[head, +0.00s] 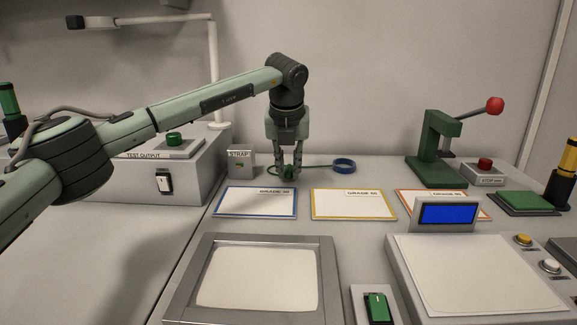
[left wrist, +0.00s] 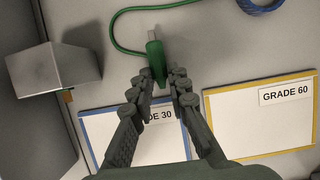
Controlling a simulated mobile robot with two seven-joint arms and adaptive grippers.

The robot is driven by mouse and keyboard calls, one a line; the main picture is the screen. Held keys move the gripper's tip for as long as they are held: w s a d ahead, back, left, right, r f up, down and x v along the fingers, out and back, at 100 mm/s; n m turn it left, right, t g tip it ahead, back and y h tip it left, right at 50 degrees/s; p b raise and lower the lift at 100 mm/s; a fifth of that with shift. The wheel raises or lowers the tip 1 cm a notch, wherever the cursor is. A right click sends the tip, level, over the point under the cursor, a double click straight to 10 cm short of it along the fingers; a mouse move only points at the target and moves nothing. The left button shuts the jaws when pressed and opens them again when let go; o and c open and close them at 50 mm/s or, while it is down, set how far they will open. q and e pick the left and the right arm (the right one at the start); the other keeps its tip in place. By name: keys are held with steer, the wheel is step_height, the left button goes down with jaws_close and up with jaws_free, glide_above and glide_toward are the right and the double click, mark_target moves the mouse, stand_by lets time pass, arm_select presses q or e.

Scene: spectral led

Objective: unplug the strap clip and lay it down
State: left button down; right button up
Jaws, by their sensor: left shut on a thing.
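The green strap clip (left wrist: 155,58) is between the fingertips of my left gripper (left wrist: 158,82) in the left wrist view. In the head view the left gripper (head: 289,168) points down, shut on the clip (head: 291,174) close to the table; whether the clip touches the table I cannot tell. The clip is apart from the grey STRAP box (head: 240,164), to its right. The box also shows in the left wrist view (left wrist: 52,68), with a small brass-coloured part at its edge. A green cord (head: 318,169) runs from the clip to a blue wristband (head: 344,165). My right gripper is not in view.
Grade mats, GRADE 30 (head: 256,205) and GRADE 60 (head: 353,206) among them, lie in front of the gripper. A green press (head: 437,150) with a red knob stands at the right. The TEST OUTPUT box (head: 130,182) is at the left. Table behind the mats is mostly clear.

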arm_select(q)
steer(key=shift+f+b, duration=0.35)
steer(key=shift+f, duration=0.3)
steer(key=c, duration=1.4)
jaws_free()
steer(key=shift+r, duration=0.15)
steer(key=shift+p+v, duration=0.45)
steer(key=shift+v, duration=0.85)
steer(key=shift+s+r, duration=0.1)
steer(key=shift+r, duration=0.1)
steer(key=v, duration=1.2)
